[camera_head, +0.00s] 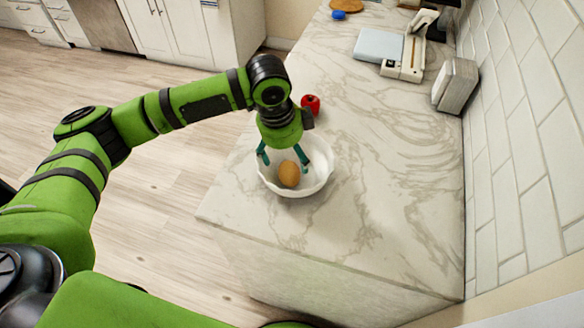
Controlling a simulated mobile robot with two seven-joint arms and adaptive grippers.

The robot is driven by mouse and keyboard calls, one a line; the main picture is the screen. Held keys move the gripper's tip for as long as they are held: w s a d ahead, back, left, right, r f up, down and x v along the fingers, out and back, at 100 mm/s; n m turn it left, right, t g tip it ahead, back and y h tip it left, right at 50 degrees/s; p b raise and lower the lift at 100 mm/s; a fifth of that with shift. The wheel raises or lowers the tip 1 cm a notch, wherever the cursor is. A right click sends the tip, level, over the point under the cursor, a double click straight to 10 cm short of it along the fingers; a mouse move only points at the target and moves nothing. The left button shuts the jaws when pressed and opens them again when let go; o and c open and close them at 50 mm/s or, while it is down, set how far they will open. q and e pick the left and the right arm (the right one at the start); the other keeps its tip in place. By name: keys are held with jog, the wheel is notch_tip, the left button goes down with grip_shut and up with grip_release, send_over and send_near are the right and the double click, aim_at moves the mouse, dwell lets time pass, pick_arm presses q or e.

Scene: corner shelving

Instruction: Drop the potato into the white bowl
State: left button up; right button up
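The brown potato (289,174) lies inside the white bowl (288,190), which stands on the marble counter near its front left corner. My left gripper (284,160) points down over the bowl. Its teal fingers are spread apart, one on each side of the potato, with the potato visible between and below them. The fingers look open and do not appear to touch the potato. My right gripper is not in view.
A red object (311,103) stands just behind the bowl. A white and blue device (391,50) and a grey-white box (455,86) stand farther back beside the tiled wall (530,110). The counter right of the bowl (400,200) is clear.

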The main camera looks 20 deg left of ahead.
pick_arm(q)
jog(key=shift+r, duration=0.15)
notch_tip(320, 180, up, 12)
jog(key=s+a, duration=0.1)
jog(key=shift+s+f, duration=0.2)
jog(key=shift+s, duration=0.15)
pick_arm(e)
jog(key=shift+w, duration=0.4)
pick_arm(q)
jog(key=shift+a+f, duration=0.1)
